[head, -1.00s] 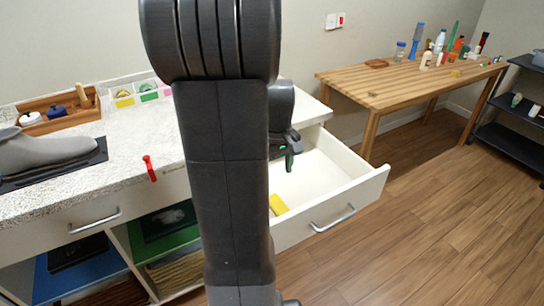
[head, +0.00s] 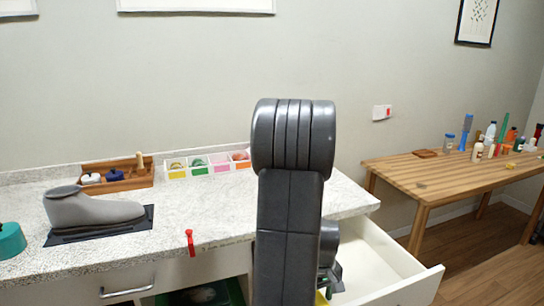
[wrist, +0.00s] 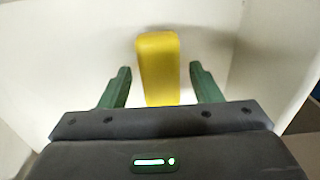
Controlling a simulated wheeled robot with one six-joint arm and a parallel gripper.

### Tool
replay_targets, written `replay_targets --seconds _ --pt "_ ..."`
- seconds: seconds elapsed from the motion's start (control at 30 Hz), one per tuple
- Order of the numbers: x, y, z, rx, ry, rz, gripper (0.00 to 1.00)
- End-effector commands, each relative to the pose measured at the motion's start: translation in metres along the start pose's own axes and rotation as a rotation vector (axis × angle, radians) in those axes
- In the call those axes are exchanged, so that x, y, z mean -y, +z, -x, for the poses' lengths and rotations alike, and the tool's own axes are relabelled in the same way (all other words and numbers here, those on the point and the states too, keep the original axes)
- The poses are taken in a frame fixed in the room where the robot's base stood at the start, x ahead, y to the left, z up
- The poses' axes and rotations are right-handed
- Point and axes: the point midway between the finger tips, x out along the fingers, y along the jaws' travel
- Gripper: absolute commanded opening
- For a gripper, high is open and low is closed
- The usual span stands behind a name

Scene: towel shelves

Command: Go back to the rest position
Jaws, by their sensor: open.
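My gripper (wrist: 160,82) is open in the wrist view, with a green finger on each side and nothing between them touching either one. A yellow block (wrist: 158,58) lies on the white drawer floor beyond the fingers, lined up with the gap. In the head view my gripper (head: 330,282) is partly hidden behind my dark arm, over the open white drawer (head: 395,262). Only a sliver of yellow shows there at the bottom edge.
The speckled counter (head: 210,215) carries a grey shoe form (head: 90,211), a wooden tray (head: 118,182) and small coloured bins (head: 205,166). A red clip (head: 190,242) is at its front edge. A wooden table (head: 440,175) with bottles stands right.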

Motion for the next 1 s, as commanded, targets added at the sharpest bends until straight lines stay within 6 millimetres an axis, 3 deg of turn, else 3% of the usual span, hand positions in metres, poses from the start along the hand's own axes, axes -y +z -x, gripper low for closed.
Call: replay_targets --seconds 0.07,0.63,0.83,1.0 --pt "0.000 0.001 -0.012 0.002 -0.001 0.000 0.58" --pt "0.000 0.000 -0.006 0.000 0.000 0.000 0.58" --pt "0.000 0.000 -0.013 0.000 0.000 0.000 0.58" --pt "0.000 -0.001 0.006 -0.004 0.002 0.000 0.58"
